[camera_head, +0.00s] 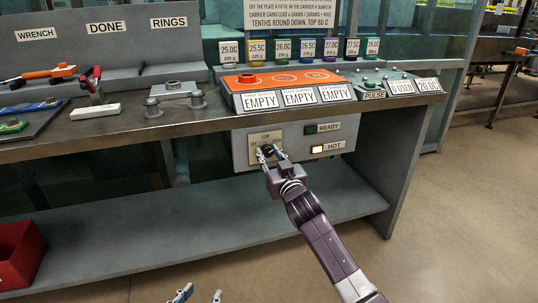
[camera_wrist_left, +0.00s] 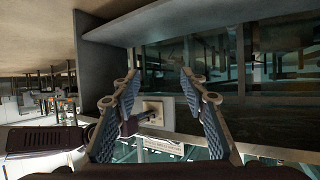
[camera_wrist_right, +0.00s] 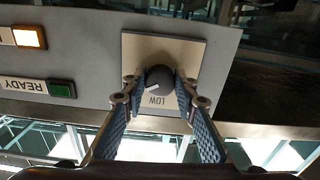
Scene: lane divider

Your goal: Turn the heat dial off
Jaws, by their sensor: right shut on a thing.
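The heat dial (camera_wrist_right: 160,79) is a dark round knob on a beige plate (camera_wrist_right: 200,50) on the grey panel under the bench. In the right wrist view its white mark points down and slightly left, towards the upside-down LOW label (camera_wrist_right: 157,100). My right gripper (camera_wrist_right: 160,86) is shut on the dial, one finger on each side. In the head view my right gripper (camera_head: 267,152) hides most of the dial. My left gripper (camera_head: 200,297) is at the bottom edge of the head view. In the left wrist view it (camera_wrist_left: 163,85) is open and empty.
The HOT light (camera_head: 317,149) glows orange; the READY light (camera_head: 311,129) is dark green. Above are the bench top with an orange plate (camera_head: 237,85) and EMPTY signs. A lower shelf (camera_head: 150,228) runs below, with a red bin (camera_head: 18,255) at left.

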